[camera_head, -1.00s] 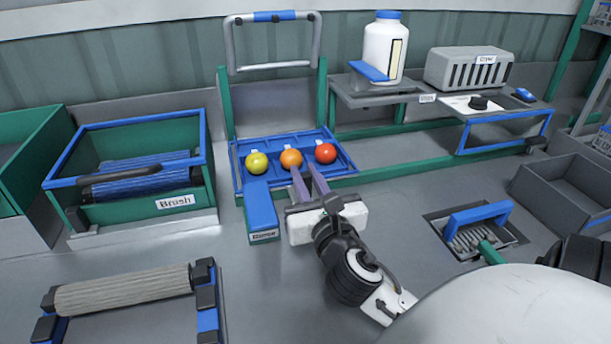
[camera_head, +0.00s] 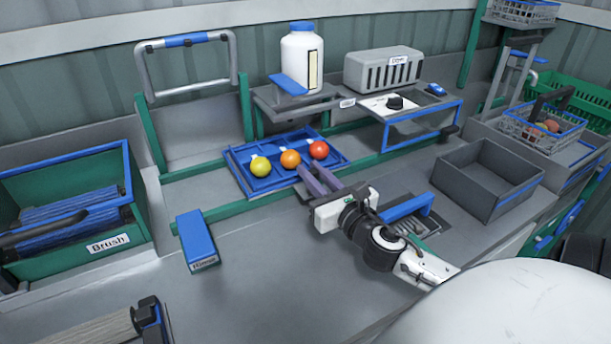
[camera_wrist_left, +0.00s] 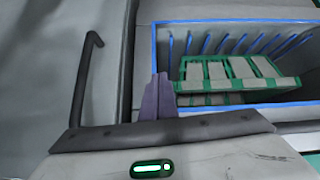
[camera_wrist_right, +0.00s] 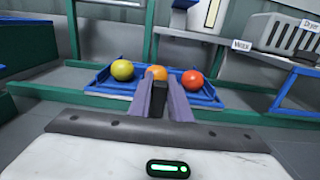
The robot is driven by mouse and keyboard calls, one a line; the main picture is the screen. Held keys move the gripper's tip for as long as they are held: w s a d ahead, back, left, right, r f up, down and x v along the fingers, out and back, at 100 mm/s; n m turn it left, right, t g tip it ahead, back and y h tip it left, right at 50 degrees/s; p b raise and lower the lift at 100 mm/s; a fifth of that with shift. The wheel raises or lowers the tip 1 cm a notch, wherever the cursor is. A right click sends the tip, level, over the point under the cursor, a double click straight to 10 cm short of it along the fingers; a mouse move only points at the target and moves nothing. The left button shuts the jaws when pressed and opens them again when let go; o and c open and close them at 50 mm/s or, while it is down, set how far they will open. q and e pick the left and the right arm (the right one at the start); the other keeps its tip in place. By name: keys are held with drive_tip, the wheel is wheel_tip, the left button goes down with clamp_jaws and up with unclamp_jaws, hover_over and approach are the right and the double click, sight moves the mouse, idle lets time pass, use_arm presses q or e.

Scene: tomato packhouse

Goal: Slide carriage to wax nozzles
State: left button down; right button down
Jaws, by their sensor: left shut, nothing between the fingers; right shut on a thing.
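The carriage (camera_head: 265,184) is a blue tray on a green rail, carrying a yellow (camera_head: 260,166), an orange (camera_head: 290,159) and a red tomato (camera_head: 319,150). It sits right of the metal hoop frame (camera_head: 187,63) and in front of the wax stand (camera_head: 290,100), whose white bottle (camera_head: 301,62) stands on top. I cannot make out the wax nozzles. My right gripper (camera_head: 318,181) is at the carriage's near side. In the right wrist view its fingers are shut on a dark upright handle (camera_wrist_right: 159,98). My left gripper (camera_wrist_left: 157,97) is shut and empty, near a blue-rimmed bin (camera_wrist_left: 240,60).
A blue Rinse block (camera_head: 197,238) stands at the rail's near side, left of the carriage. The grey dryer (camera_head: 384,70) is further right. The Brush bin (camera_head: 75,205) is left.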

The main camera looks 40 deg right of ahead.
sight(334, 166)
drive_tip(key=shift+s+d, duration=0.25)
drive_tip(key=shift+d, duration=0.65)
drive_tip(key=shift+s+d, duration=0.25)
drive_tip(key=shift+d, duration=0.6)
drive_tip(key=shift+s+d, duration=0.25)
drive_tip(key=shift+d, duration=0.65)
drive_tip(key=c, duration=1.6)
unclamp_jaws()
drive_tip(key=shift+c, duration=0.2)
drive_tip(key=shift+s+a+f, duration=0.1)
drive_tip(key=shift+s+a, duration=0.1)
drive_tip(key=shift+s, duration=0.35)
drive_tip(key=b+v, duration=0.1)
drive_tip(key=v, duration=0.7)
drive_tip(key=shift+s+b, duration=0.2)
drive_tip(key=shift+b, duration=0.1)
drive_tip(key=shift+s+a, duration=0.15)
drive_tip(key=shift+s, duration=0.2)
